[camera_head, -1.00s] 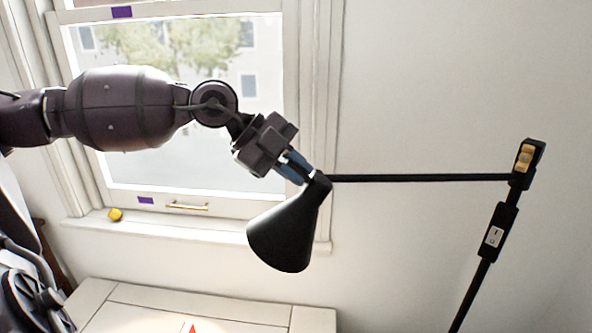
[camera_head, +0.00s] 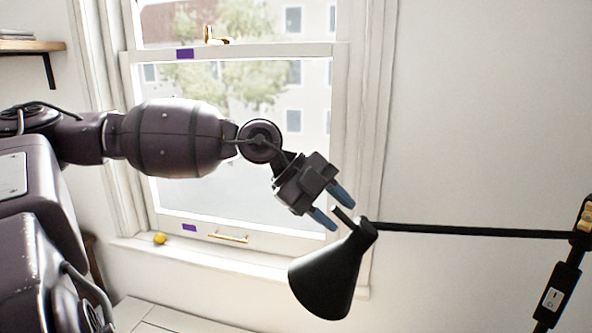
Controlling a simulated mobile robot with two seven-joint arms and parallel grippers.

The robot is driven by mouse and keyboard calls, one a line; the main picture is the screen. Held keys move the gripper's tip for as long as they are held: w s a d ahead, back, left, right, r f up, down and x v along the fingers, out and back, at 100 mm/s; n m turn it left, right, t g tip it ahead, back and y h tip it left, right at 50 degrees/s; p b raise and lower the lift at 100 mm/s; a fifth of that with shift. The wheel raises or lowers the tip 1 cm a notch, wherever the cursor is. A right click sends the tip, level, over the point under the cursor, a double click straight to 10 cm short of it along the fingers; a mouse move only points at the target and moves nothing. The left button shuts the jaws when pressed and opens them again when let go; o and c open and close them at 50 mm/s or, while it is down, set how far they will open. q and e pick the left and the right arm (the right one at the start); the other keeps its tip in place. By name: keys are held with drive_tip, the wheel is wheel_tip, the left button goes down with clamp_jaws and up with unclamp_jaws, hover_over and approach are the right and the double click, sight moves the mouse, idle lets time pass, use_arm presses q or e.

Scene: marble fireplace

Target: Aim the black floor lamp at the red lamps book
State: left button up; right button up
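The black floor lamp's cone shade (camera_head: 328,277) hangs from the left end of a thin horizontal arm (camera_head: 470,230), its wide mouth facing down and slightly left. The lamp's stand (camera_head: 562,285) is at the right edge, with a switch on it. My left gripper (camera_head: 344,217) is open, its two blue fingers apart at the small stub on top of the shade. The stub's tip shows between the fingertips; I cannot tell whether they touch it. The red lamps book is not in view. My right gripper is not in view.
A sash window (camera_head: 225,120) is behind my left arm. Its sill (camera_head: 215,262) holds a small yellow object (camera_head: 160,238). A white surface (camera_head: 165,318) is at the bottom left, and a wooden shelf (camera_head: 30,46) is at the upper left. The wall right of the window is bare.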

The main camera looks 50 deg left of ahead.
use_arm(q)
drive_tip(key=shift+s+a+r, duration=0.15)
drive_tip(key=shift+a+r, duration=0.1)
drive_tip(key=shift+r, duration=0.05)
drive_tip(key=shift+p+v, duration=0.75)
drive_tip(key=shift+p, duration=0.35)
drive_tip(key=p+v, duration=0.1)
drive_tip(key=v, duration=0.5)
drive_tip(key=shift+s+a+r, duration=0.25)
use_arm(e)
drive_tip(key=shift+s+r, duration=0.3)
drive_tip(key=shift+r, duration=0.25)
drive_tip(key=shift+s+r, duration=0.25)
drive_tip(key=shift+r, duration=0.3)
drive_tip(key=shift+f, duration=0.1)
